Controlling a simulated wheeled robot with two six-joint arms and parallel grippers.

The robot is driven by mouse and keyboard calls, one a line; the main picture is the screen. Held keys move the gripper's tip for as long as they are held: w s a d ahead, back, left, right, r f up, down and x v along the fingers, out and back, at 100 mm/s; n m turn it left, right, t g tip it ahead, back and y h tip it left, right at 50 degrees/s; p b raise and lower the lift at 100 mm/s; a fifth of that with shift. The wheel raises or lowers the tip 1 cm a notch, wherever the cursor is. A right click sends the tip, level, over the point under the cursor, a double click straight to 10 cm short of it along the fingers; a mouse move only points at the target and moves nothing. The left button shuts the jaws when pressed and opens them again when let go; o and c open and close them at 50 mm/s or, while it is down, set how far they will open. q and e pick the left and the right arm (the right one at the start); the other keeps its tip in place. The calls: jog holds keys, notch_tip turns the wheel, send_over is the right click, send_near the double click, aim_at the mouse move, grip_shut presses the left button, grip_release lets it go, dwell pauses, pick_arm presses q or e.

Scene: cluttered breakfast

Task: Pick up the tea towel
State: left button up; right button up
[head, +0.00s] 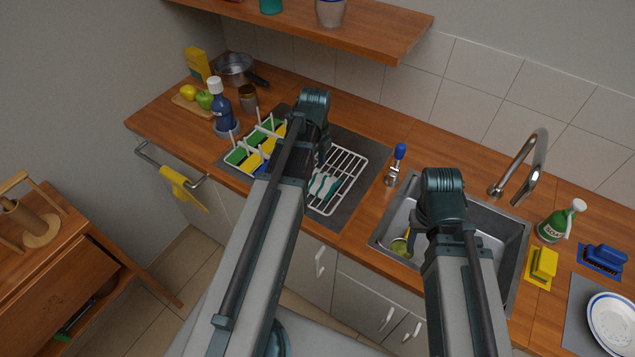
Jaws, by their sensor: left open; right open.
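A yellow cloth, which looks like the tea towel (183,188), hangs over a metal rail (148,158) on the cabinet front at the left. My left gripper (322,158) is over the dish rack, well to the right of the towel and apart from it. Its fingers are mostly hidden by my arm. My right gripper (411,243) is over the left part of the sink, far from the towel, and its fingers are partly hidden too. Both grippers are open, with nothing seen held.
A dish rack (345,165) with green and yellow items stands on a dark mat. A wooden cabinet (50,285) is at lower left; the floor between is clear.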

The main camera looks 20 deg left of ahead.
aim_at(316, 173)
pick_arm(q)
notch_tip(316, 173, down, 4)
jog(key=b, duration=0.3)
jog(key=shift+w+f+b, duration=0.15)
jog(key=shift+f+b, duration=0.05)
jog(key=shift+b, duration=0.1)
pick_arm(e)
notch_tip(316, 173, down, 4)
jog(key=shift+f, duration=0.2)
pick_arm(q)
jog(key=shift+r, duration=0.1)
pick_arm(e)
jog(key=shift+r, duration=0.1)
pick_arm(q)
grip_shut()
